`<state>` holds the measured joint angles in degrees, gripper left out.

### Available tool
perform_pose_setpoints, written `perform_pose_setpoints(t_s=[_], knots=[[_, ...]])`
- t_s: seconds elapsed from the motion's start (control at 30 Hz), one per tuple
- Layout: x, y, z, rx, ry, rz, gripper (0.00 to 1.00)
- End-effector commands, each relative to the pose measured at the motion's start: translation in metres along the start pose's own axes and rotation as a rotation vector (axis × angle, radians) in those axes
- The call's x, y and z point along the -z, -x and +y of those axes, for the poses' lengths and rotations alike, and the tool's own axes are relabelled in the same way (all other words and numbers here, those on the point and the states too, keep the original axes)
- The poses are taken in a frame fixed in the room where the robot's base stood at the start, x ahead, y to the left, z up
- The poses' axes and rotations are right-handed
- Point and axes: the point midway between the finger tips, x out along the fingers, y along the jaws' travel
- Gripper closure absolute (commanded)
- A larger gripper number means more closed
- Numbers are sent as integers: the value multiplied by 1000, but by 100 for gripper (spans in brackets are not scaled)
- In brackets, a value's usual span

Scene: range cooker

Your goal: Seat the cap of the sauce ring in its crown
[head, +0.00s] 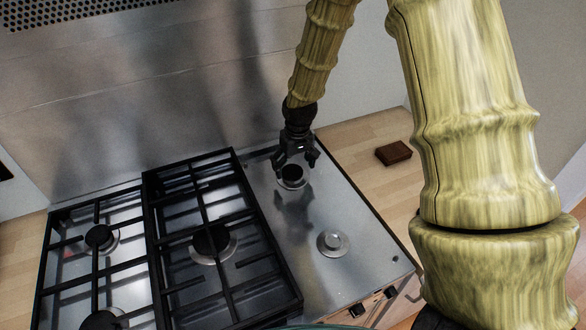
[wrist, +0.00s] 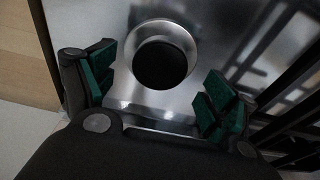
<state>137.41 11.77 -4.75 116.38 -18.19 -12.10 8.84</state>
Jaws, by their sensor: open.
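A round black cap (head: 292,173) lies on a silver ring burner at the back of the bare steel strip, on the right side of the hob. My gripper (head: 298,161) is open, pointing down just above this burner. In the wrist view the black cap (wrist: 161,56) shows between the green finger pads, nearer the far side, with nothing gripped. The silver rim (wrist: 141,35) looks wider on its upper left; I cannot tell whether the cap is level. A second burner (head: 333,242) at the front of the strip has a pale metal centre and no black cap on it.
Black grates (head: 205,235) over more burners stand left of the strip. A brown block (head: 393,153) lies on the wooden counter (head: 365,140) to the right. A steel splashback (head: 150,110) rises behind. Knobs (head: 375,302) are on the front edge. The strip between its two burners is clear.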

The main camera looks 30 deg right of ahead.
Motion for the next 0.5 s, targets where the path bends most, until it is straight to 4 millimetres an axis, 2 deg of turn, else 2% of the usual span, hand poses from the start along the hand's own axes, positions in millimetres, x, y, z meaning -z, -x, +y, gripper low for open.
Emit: perform_pose_setpoints(t_s=[0.1, 0.5], knots=[[1, 19, 0, 0, 0, 3, 14], [1, 74, 0, 0, -1, 2, 14]])
